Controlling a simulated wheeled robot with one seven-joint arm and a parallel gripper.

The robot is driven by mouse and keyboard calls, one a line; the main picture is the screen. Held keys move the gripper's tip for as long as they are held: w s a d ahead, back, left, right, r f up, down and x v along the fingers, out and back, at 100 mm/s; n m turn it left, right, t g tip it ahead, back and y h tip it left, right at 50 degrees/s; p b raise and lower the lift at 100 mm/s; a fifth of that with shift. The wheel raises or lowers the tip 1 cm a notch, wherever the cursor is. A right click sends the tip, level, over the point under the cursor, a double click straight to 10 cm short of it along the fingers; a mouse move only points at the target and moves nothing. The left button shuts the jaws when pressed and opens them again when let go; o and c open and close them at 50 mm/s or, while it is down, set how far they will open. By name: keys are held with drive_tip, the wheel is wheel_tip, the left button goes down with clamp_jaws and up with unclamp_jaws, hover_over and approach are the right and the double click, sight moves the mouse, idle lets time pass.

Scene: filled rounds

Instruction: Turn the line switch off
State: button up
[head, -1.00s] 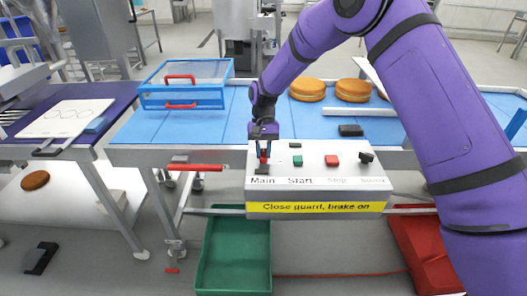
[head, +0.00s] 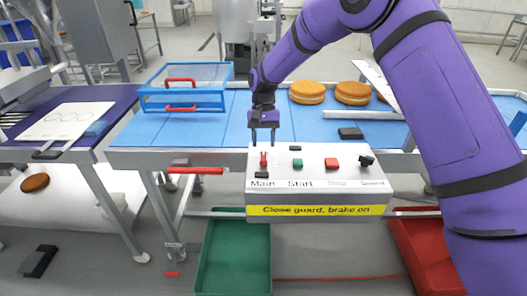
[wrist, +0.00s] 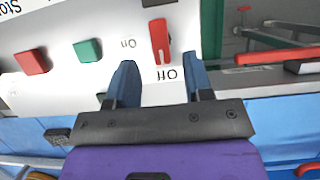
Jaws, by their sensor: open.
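A white control panel (head: 340,185) with a row of controls stands at the front of the blue table. The red lever (head: 263,160) of the switch labelled Main is at its left end. In the wrist view the red lever (wrist: 160,42) lies with one end by the "Off" label (wrist: 167,74); the "On" label (wrist: 129,43) is off to its side. My gripper (head: 263,143) is open and empty, just behind and above the lever, apart from it in the head view. Its two fingers also show in the wrist view (wrist: 162,75).
A green button (head: 297,162), a red button (head: 331,163) and a black knob (head: 366,161) sit right of the lever. A blue-framed guard (head: 183,88) and filled rounds (head: 307,91) are behind.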

drive_tip(key=v, duration=0.6)
drive_tip(key=shift+w+d+r, duration=0.1)
drive_tip(key=shift+r, duration=0.05)
drive_tip(key=s+d+r+t, duration=0.2)
drive_tip(key=s+d+r, duration=0.55)
drive_tip(key=r, duration=0.35)
drive_tip(key=s+d+r+t, duration=0.3)
drive_tip(key=s+d+r, duration=0.4)
drive_tip(key=d+r, duration=0.3)
drive_tip(key=s+d+t, duration=0.1)
drive_tip(key=s+d, duration=0.2)
drive_tip(key=s, duration=0.5)
drive_tip(key=s+d+r+t, duration=0.1)
drive_tip(key=s+d, duration=0.3)
drive_tip(key=s, duration=0.4)
drive_tip(key=s+d+t, duration=0.2)
drive_tip(key=s+d, duration=0.2)
drive_tip(key=s, duration=0.4)
drive_tip(key=shift+s+r+t, duration=0.15)
drive_tip(key=shift+s+t, duration=0.05)
drive_tip(key=shift+t, duration=0.1)
drive_tip(key=shift+d, duration=0.1)
drive_tip(key=shift+c, duration=0.2)
